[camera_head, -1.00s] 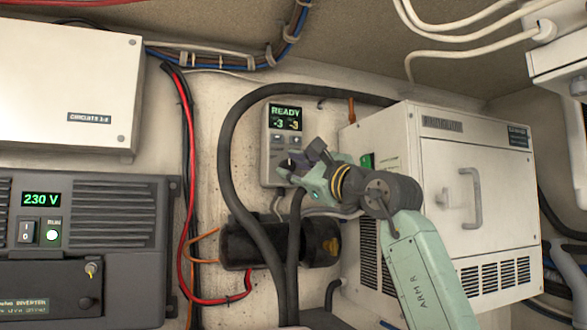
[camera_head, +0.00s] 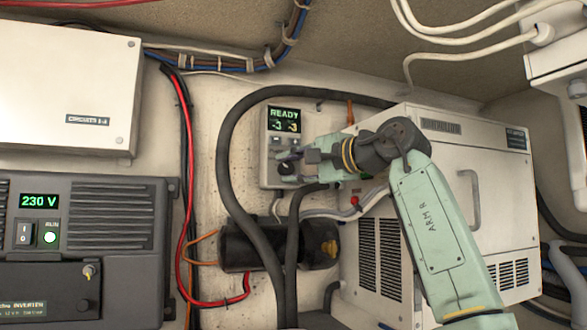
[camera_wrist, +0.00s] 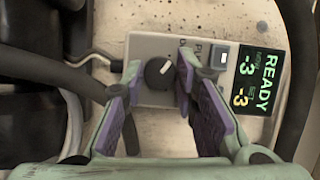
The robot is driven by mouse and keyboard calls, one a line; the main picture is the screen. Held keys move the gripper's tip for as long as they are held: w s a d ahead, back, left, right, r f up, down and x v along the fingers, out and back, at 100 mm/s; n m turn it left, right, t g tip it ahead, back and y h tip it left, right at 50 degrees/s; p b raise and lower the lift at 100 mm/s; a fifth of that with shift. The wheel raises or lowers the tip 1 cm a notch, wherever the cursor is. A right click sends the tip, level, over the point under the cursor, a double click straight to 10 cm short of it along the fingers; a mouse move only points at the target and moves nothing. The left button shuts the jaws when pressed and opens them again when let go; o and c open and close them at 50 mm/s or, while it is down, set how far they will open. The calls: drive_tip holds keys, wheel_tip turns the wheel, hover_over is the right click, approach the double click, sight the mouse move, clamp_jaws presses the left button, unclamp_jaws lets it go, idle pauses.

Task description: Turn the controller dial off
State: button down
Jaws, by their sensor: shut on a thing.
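The controller (camera_head: 271,152) is a pale grey box on the wall, with a lit display reading READY, -3 and -3. Its round dark dial (camera_head: 287,168) is at the lower part of its face. In the wrist view the controller (camera_wrist: 150,44) appears turned sideways, and the dial (camera_wrist: 158,73) shows a white pointer line slanting up to the right. My gripper (camera_wrist: 158,76) is shut on the dial, with one finger on each side of it. In the head view my gripper (camera_head: 292,160) reaches in from the right and partly covers the controller's lower face.
A white cabinet (camera_head: 455,155) with a handle stands close on the right, behind my arm. A thick black hose (camera_head: 227,150) loops around the controller. A black cylinder (camera_head: 262,245) sits below. A dark inverter (camera_head: 110,210) reading 230 V is at the left.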

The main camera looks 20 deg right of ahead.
drive_tip(key=shift+n+g, duration=0.3)
drive_tip(key=shift+n, duration=0.6)
drive_tip(key=c, duration=1.3)
unclamp_jaws()
drive_tip(key=v, duration=1.2)
drive_tip(key=shift+s+a+r, duration=0.1)
drive_tip(key=shift+a+r, duration=0.1)
